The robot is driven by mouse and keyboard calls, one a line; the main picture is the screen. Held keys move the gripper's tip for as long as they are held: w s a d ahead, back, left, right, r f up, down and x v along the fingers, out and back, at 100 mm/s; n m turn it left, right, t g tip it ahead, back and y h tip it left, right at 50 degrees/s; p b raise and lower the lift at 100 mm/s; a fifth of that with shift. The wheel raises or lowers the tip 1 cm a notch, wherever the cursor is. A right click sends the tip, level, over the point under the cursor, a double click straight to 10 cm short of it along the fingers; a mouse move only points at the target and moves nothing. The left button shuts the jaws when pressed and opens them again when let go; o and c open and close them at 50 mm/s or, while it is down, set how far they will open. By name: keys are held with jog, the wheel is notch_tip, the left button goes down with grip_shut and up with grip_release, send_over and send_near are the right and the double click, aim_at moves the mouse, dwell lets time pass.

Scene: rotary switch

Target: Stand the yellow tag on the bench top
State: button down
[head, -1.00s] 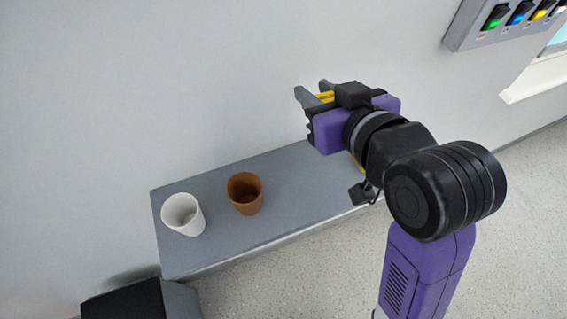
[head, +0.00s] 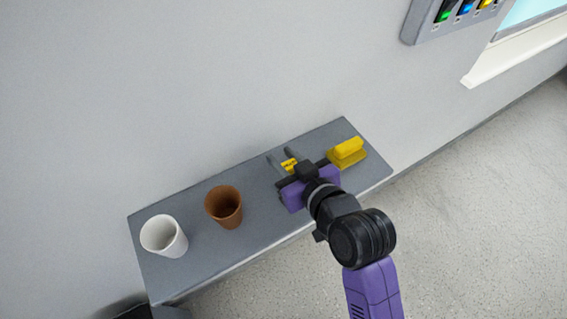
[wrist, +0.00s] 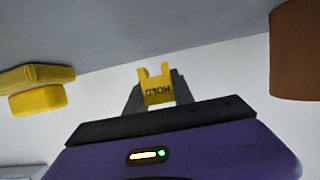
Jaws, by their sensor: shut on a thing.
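The yellow tag (head: 289,165) is between the fingers of my gripper (head: 281,157), which is shut on it. The grey bench top (head: 255,228) lies under my gripper in the head view. I cannot tell whether the tag touches it. My gripper is between a brown cup and a yellow block.
The brown cup (head: 224,208) and a white cup (head: 164,237) stand on the bench to the left. A yellow block on a yellow base (head: 347,152) sits close to the right. The wall is behind. A switch panel (head: 455,18) hangs at upper right.

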jog(key=shift+f, duration=1.25)
jog(key=shift+f, duration=0.2)
jog(key=c, duration=1.1)
grip_release()
jog(key=shift+r, duration=0.2)
jog(key=b+v, duration=0.1)
jog(key=v, duration=1.1)
jog(key=shift+b, duration=0.35)
